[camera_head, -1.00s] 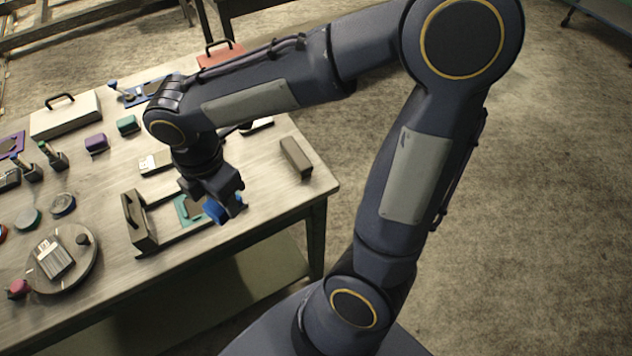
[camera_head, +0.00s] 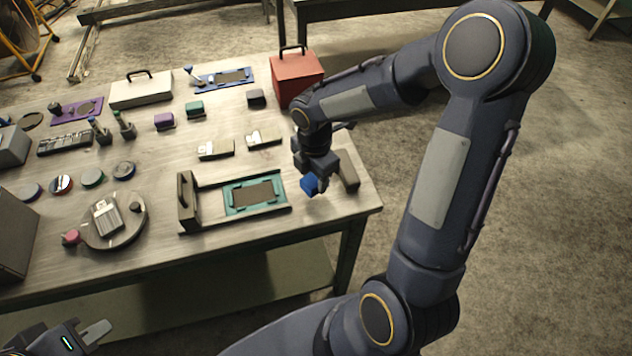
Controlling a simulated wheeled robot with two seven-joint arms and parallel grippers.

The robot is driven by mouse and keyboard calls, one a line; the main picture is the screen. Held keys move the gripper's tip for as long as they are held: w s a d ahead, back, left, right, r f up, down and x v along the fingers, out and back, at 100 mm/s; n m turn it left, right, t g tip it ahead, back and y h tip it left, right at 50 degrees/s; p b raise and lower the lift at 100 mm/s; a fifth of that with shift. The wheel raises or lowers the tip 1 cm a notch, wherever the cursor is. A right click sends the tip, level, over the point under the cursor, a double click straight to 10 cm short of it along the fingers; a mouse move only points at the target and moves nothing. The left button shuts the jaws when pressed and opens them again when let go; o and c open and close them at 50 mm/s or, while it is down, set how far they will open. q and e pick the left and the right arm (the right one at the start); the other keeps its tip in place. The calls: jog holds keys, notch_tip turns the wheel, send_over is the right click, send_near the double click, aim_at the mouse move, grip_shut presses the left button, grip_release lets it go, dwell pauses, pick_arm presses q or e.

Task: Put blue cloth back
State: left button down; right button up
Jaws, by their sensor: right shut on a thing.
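A small blue cloth (camera_head: 308,184) is in the jaws of my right gripper (camera_head: 314,176), at the right side of the table. The gripper is shut on it, pointing down, and hides part of it. The cloth looks a little above the tabletop, just right of the teal frame (camera_head: 229,198); I cannot tell whether it touches the table. My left gripper (camera_head: 85,338) is only partly in view at the lower left corner, away from the cloth. Its opening cannot be judged.
A grey-brown block (camera_head: 348,170) stands close beside my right gripper. A red box (camera_head: 298,78) and a blue tray (camera_head: 222,78) are at the back. A round turntable (camera_head: 120,228) is left of the dark end stop (camera_head: 187,200). Several small blocks lie mid-table.

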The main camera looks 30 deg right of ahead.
aim_at(316, 185)
jog(key=shift+w+d+f, duration=0.1)
jog(key=shift+f, duration=0.8)
jog(key=shift+w+d+f, duration=0.1)
jog(key=shift+f, duration=0.8)
jog(key=shift+f, duration=0.1)
jog(key=shift+f, duration=0.15)
jog(key=o, duration=0.9)
